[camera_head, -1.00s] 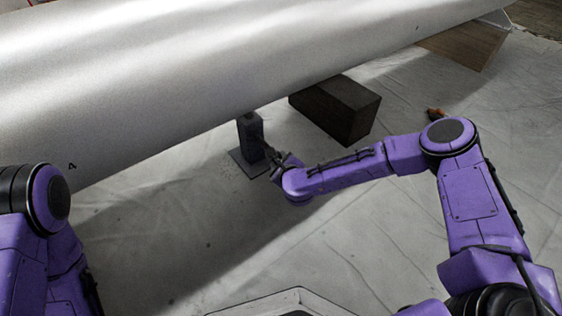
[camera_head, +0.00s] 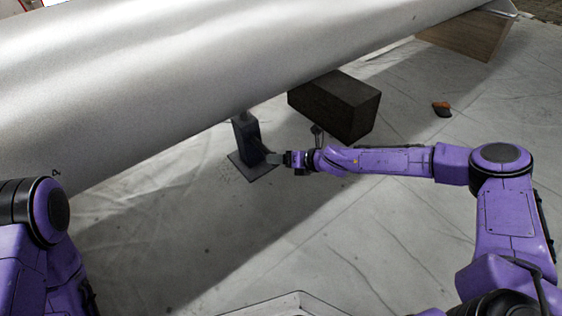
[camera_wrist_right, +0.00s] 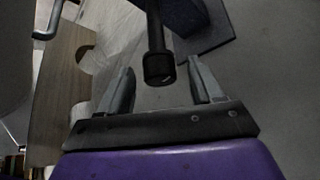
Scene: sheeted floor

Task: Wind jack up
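The dark jack (camera_head: 246,134) stands upright on its square base plate (camera_head: 238,168), under the large silver cylinder (camera_head: 230,60). Its top is close under the cylinder's lower edge. My right gripper (camera_head: 273,158) is at the right side of the jack, low near its base. In the right wrist view, a dark rod with a knobbed end (camera_wrist_right: 158,66) points from the jack in between my right gripper's fingers (camera_wrist_right: 160,82). The fingers are spread, with gaps visible on both sides of the knob. My left gripper is out of view; only my left arm shows at the left edge.
A dark block (camera_head: 340,100) lies behind and right of the jack, close to my right arm. A wooden chock (camera_head: 465,38) stands under the cylinder's far end. A small orange-and-dark object (camera_head: 441,109) lies on the sheet. The sheeted floor (camera_head: 230,240) in front is clear.

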